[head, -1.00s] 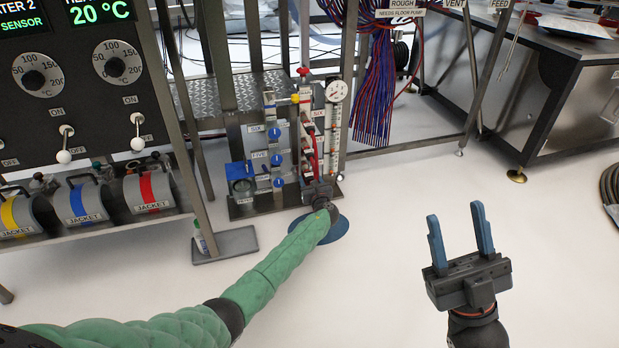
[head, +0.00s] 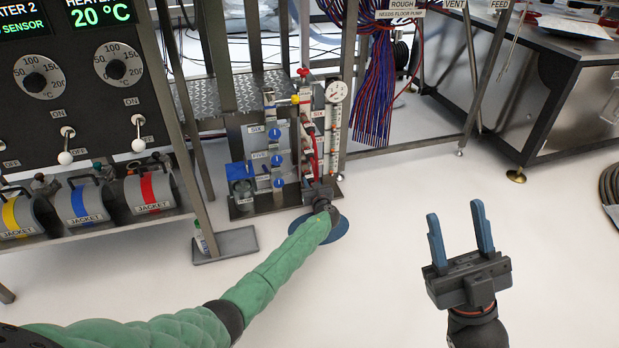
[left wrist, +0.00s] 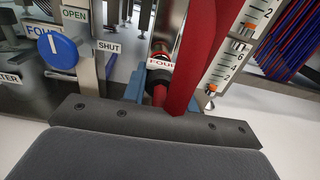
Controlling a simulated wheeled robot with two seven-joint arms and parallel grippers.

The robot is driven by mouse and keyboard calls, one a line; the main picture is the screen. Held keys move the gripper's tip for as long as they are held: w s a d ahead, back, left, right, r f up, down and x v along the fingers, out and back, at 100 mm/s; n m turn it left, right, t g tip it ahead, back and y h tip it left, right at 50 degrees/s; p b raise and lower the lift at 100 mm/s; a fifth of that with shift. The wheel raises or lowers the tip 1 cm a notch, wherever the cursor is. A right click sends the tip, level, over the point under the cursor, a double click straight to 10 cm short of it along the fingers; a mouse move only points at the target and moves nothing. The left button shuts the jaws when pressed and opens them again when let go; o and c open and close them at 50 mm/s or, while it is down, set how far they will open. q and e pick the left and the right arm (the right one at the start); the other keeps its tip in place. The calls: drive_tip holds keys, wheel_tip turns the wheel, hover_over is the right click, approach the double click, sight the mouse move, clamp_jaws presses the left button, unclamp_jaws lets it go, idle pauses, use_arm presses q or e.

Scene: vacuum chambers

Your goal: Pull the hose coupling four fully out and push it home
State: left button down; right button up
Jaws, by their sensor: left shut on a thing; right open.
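Hose coupling four (left wrist: 158,77), with a red body, a dark collar and a white FOUR label, sits low in front of the valve rack in the left wrist view. My left gripper (left wrist: 163,95) is shut on it, with blue fingers either side. A red hose (left wrist: 190,60) rises in front of the coupling and hides part of it and of one finger. In the head view my left gripper (head: 320,186) is at the foot of the rack, its fingertips mostly hidden by the wrist. My right gripper (head: 457,214) is open and empty above the floor at right.
The rack (head: 265,205) carries blue valve knobs (head: 277,159) and a round gauge (head: 337,92). A flow scale (left wrist: 228,65) stands close right of the hose. A blue knob (left wrist: 58,53) is at left. Heater cabinet and frame posts stand left; open floor lies right.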

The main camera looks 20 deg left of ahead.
use_arm(q)
drive_tip(key=shift+p+v, duration=1.8)
drive_tip(key=shift+v, duration=0.75)
drive_tip(key=shift+d, duration=0.1)
drive_tip(key=x, duration=0.3)
drive_tip(key=shift+w+a, duration=0.3)
drive_tip(key=shift+w, duration=0.05)
idle(1.0)
drive_tip(key=shift+x, duration=1)
idle(1.5)
